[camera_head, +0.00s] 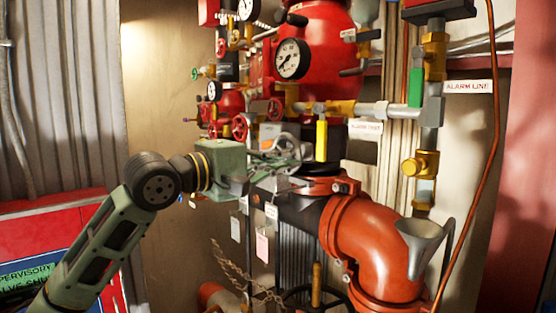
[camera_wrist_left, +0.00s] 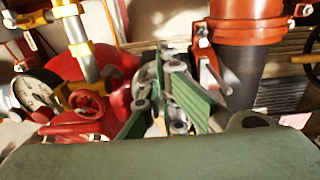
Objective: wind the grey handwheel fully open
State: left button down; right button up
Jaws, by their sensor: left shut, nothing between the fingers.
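My left gripper (camera_head: 283,160) reaches in from the left at the middle of the head view, in front of the pipework. Its green fingers also show in the left wrist view (camera_wrist_left: 168,92); they are shut with nothing between them. A grey rounded part, which may be the grey handwheel (camera_head: 288,143), shows right behind the fingers. The fingers hide much of it, and I cannot tell whether they touch it or how far it is turned. My right gripper is in neither view.
Small red handwheels (camera_head: 240,127) and a white gauge (camera_head: 291,59) sit close above the gripper. A thick orange pipe elbow (camera_head: 370,238) and a grey funnel (camera_head: 420,238) stand at the lower right. A dark handwheel (camera_head: 335,293) is at the bottom. A chain (camera_head: 232,265) hangs below.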

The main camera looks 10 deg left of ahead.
pick_arm(q)
jog(key=shift+p+x, duration=0.55)
jog(key=shift+x, duration=0.3)
jog(key=shift+r, duration=0.1)
